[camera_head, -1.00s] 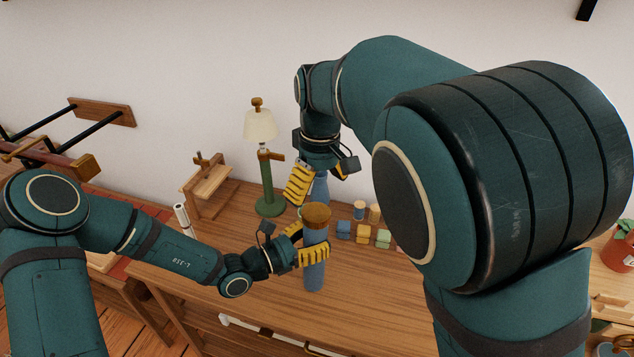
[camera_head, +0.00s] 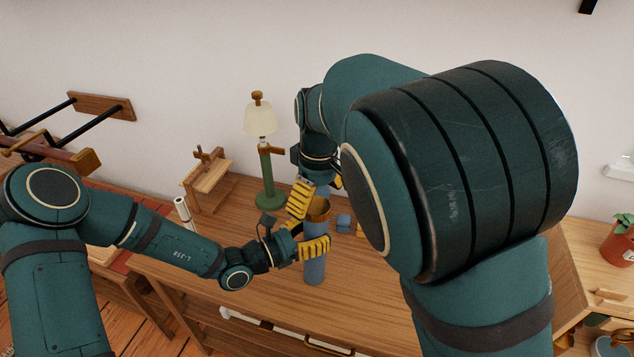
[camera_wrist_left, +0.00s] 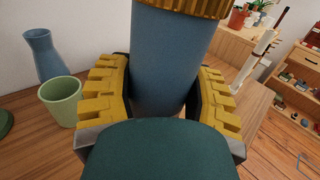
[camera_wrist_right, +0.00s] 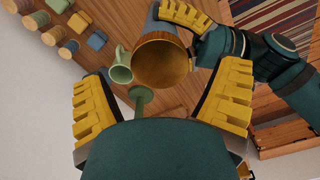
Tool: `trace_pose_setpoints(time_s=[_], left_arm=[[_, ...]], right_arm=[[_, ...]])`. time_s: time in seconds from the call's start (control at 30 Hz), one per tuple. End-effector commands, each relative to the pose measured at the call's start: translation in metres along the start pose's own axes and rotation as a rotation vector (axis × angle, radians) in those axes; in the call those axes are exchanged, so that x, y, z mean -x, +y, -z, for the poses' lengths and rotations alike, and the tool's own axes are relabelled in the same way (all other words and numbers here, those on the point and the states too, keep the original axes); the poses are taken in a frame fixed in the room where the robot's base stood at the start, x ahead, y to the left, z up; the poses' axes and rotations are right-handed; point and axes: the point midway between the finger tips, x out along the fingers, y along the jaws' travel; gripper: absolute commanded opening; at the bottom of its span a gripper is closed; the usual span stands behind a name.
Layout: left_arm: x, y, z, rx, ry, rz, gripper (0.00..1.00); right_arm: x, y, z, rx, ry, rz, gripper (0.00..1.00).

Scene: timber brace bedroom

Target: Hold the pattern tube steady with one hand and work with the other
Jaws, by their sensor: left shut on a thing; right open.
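My right gripper (camera_head: 316,192) is open, close to the tube's top and partly hidden by my own arm. In the right wrist view the brown round top (camera_wrist_right: 162,60) appears ahead, between the spread fingers (camera_wrist_right: 160,98), with nothing gripped.
A green-stemmed lamp (camera_head: 267,175) and a wooden stand (camera_head: 207,180) are at the back of the table (camera_head: 240,290). A green cup (camera_wrist_left: 62,100) and blue vase (camera_wrist_left: 45,55) stand near the tube. Several spools (camera_wrist_right: 50,36) lie beyond. A potted plant (camera_head: 617,240) is at right.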

Motion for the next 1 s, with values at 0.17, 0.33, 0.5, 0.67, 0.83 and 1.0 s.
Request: trace_pose_setpoints(time_s=[0.17, 0.33, 0.5, 0.67, 0.83, 1.0], left_arm=[[0.001, 0.000, 0.003, 0.003, 0.007, 0.000, 0.00], [0.001, 0.000, 0.003, 0.003, 0.007, 0.000, 0.00], [0.001, 0.000, 0.003, 0.003, 0.006, 0.000, 0.00], [0.001, 0.000, 0.003, 0.003, 0.006, 0.000, 0.00], [0.001, 0.000, 0.003, 0.003, 0.006, 0.000, 0.00], [0.001, 0.000, 0.003, 0.003, 0.006, 0.000, 0.00]], right_arm=[[-0.020, 0.000, 0.000, -0.001, 0.000, 0.000, 0.90], [-0.027, 0.000, 0.000, -0.001, 0.001, 0.000, 0.90], [-0.028, 0.000, 0.000, -0.001, 0.001, 0.000, 0.90], [-0.027, 0.000, 0.000, -0.001, 0.001, 0.000, 0.67], [-0.027, 0.000, 0.000, -0.001, 0.001, 0.000, 0.17], [-0.027, 0.000, 0.000, -0.041, 0.002, 0.000, 0.16]])
